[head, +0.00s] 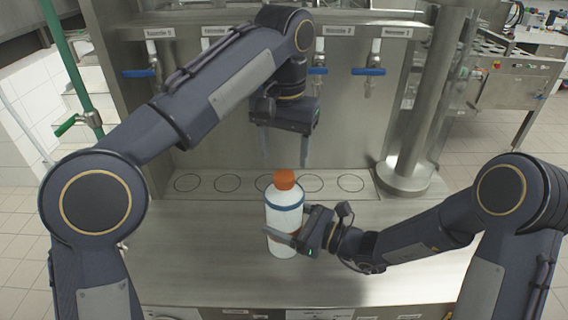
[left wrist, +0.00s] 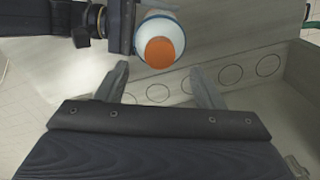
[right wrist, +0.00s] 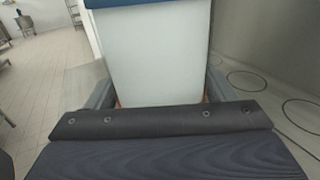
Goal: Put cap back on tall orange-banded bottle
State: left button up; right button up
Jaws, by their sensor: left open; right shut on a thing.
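A tall white bottle (head: 284,218) with a blue band near its shoulder stands upright at the counter's middle. An orange cap (head: 285,179) sits on its top; the cap also shows in the left wrist view (left wrist: 160,52). My right gripper (head: 284,238) is shut around the bottle's lower body from the right. In the right wrist view the white body (right wrist: 153,60) fills the space between the fingers, with slivers of orange low at its edges. My left gripper (head: 285,162) is open and empty, fingers down, just above the cap in the picture; it seems not to touch it.
A steel filler panel with several blue-handled taps (head: 368,71) stands behind. Marked circles (head: 227,183) line the ledge below them. A thick steel column (head: 408,140) rises at the right. The counter (head: 190,245) left of the bottle is clear.

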aim_at(301, 224)
pick_arm(q)
jog(key=shift+r, duration=1.15)
pick_arm(e)
jog(key=o, duration=1.9)
pick_arm(q)
jog(key=shift+f+b, duration=0.8)
jog(key=shift+b, duration=0.05)
jog(key=shift+f, duration=0.1)
pick_arm(e)
jog(key=v, duration=0.8)
